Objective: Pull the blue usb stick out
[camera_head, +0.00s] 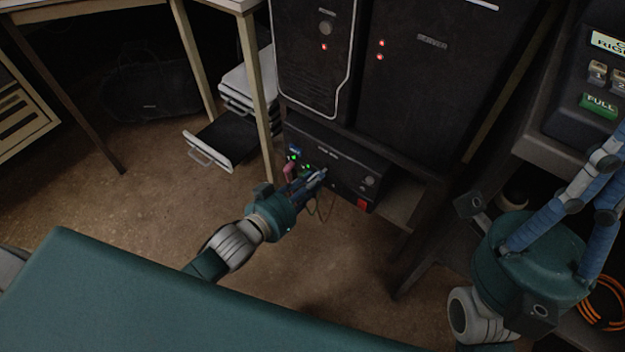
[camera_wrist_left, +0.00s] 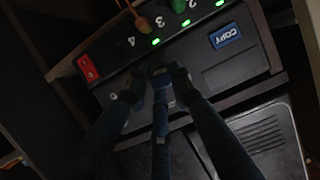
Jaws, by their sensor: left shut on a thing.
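The black drive box (camera_head: 335,160) stands low under the desk, and its front panel (camera_wrist_left: 118,62) fills the upper part of the left wrist view. My left gripper (camera_head: 318,176) is in front of this panel, with its fingers (camera_wrist_left: 158,82) closed together. A small dark bluish thing between the fingertips is mostly hidden; it appears to be the blue usb stick. I cannot tell whether it still touches a port. An orange plug (camera_wrist_left: 141,23) and a green plug (camera_wrist_left: 178,5) sit in the panel. My right gripper (camera_head: 540,250) is at the right; its fingertips cannot be made out.
The panel has green lights (camera_wrist_left: 187,22), a blue COPY button (camera_wrist_left: 225,36) and a red switch (camera_wrist_left: 88,68). Dark cabinets (camera_head: 435,75) stand above the box. A table leg (camera_head: 262,120) and an open drawer (camera_head: 210,148) are at left. The floor (camera_head: 120,205) is clear there.

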